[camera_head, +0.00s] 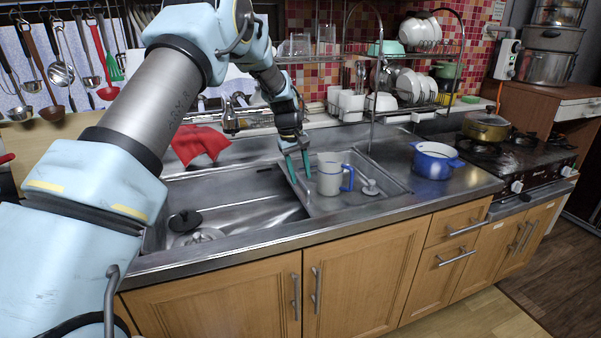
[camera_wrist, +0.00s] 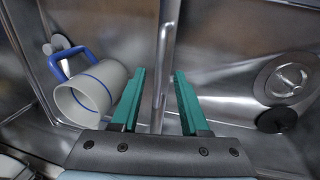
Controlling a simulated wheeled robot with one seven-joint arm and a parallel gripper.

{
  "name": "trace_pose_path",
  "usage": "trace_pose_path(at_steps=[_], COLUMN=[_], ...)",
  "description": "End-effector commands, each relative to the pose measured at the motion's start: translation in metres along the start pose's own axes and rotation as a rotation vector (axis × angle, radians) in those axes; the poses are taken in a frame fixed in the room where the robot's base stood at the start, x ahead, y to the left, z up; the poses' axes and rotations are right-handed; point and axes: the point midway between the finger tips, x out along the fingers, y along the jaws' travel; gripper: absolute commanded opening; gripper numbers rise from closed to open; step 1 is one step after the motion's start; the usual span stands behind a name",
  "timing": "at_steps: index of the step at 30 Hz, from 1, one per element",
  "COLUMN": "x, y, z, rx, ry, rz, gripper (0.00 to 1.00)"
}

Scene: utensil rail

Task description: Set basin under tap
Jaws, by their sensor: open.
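My gripper (camera_head: 298,166) points down over the double sink, beside the divider (camera_wrist: 162,60) between its two basins. Its teal fingers are apart with nothing held between them, as the wrist view also shows (camera_wrist: 160,72). A white mug (camera_head: 328,178) with a blue handle and blue band stands in the right basin (camera_head: 372,206), right of my fingers. In the wrist view the mug (camera_wrist: 88,98) is left of the fingers, apart from them. The left basin (camera_head: 245,205) holds a black stopper (camera_head: 185,220) by its drain. A chrome tap (camera_head: 231,116) is behind the sink.
A blue pot (camera_head: 435,162) stands on the counter right of the sink. A red cloth (camera_head: 200,145) lies behind the left basin. A dish rack (camera_head: 405,100) stands at the back. A stove with a pan (camera_head: 487,127) is at the right.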

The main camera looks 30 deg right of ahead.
Motion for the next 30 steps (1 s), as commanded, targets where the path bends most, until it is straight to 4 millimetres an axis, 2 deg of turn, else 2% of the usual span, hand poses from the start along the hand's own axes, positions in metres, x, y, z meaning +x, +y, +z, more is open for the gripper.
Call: trace_pose_path(at_steps=[4,13,24,30], x=[0.009,0.0108,0.0105,0.0105], y=[0.0001,0.0,-0.0001,-0.0002], z=[0.0,-0.0001,-0.0001,-0.0002], rx=[0.0,0.0,0.0,-0.001], ry=[0.0,0.001,0.001,0.001], rz=[0.0,0.001,0.0,0.0], gripper=[0.45,0.44,0.02,0.0])
